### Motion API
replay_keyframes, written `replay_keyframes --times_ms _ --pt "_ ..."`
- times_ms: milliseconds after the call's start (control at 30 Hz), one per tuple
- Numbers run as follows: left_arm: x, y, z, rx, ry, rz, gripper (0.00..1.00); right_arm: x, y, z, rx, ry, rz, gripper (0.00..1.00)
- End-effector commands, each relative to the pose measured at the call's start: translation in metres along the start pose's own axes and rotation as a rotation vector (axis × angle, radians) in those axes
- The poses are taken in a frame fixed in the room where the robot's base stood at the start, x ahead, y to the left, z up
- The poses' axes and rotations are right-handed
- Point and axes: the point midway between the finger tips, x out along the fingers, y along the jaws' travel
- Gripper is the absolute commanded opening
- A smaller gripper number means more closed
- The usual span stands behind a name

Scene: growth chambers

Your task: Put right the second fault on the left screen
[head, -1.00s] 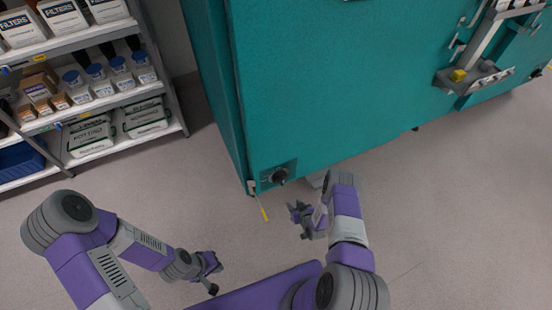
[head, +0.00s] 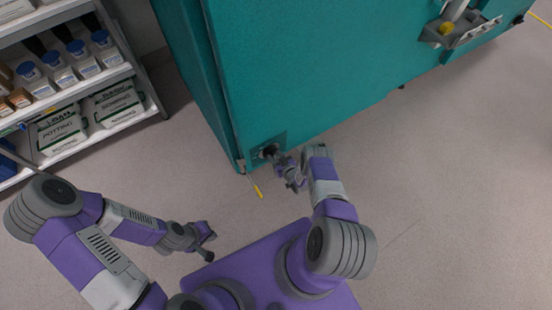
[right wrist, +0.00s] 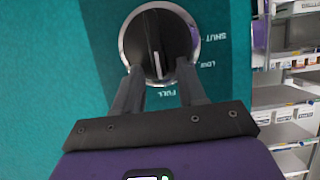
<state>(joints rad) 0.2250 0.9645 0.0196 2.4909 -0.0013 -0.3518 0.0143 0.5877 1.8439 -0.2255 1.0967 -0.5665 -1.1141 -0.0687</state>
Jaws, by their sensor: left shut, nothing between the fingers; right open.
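A black round knob (right wrist: 158,45) with a raised grip and a silver ring is on the teal chamber's panel. The right wrist view shows it large, with SHUT, LOW and FULL printed around it. A pale line on its grip points down, about at FULL. In the head view the knob (head: 269,151) sits low at the chamber's corner. My right gripper (head: 285,167) is open in front of it. Its fingers (right wrist: 160,78) reach the knob's lower edge, one to each side; contact is unclear. My left gripper (head: 211,245) is shut and empty above the floor. No screen is in view.
The teal chamber (head: 300,70) fills the upper middle. A shelf rack (head: 125,72) with bottles and potting bags stands at left. Open floor (head: 450,200) lies at right.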

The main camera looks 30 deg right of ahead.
Motion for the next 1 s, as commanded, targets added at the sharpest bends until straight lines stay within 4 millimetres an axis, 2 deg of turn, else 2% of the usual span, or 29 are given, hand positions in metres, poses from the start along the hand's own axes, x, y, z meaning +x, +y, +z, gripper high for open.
replay_keyframes --times_ms 233,500,767,1000 --pt "-0.0002 0.0002 -0.0002 0.0 0.0 0.0 0.0 0.0007 0.0 -0.0006 0.001 0.0 0.0 0.4" --pt "-0.0002 0.0002 -0.0002 0.0 0.0 0.0 0.0 0.0005 0.0002 -0.0005 0.001 0.0 0.001 0.0" --pt "-0.0002 0.0002 -0.0002 0.0 0.0 0.0 0.0 0.0004 -0.0002 -0.0004 -0.007 -0.001 0.004 0.0" --pt "-0.0006 0.0004 -0.0001 0.0 0.0 0.0 0.0 0.0002 -0.0042 0.0005 -0.086 -0.002 0.036 0.0"
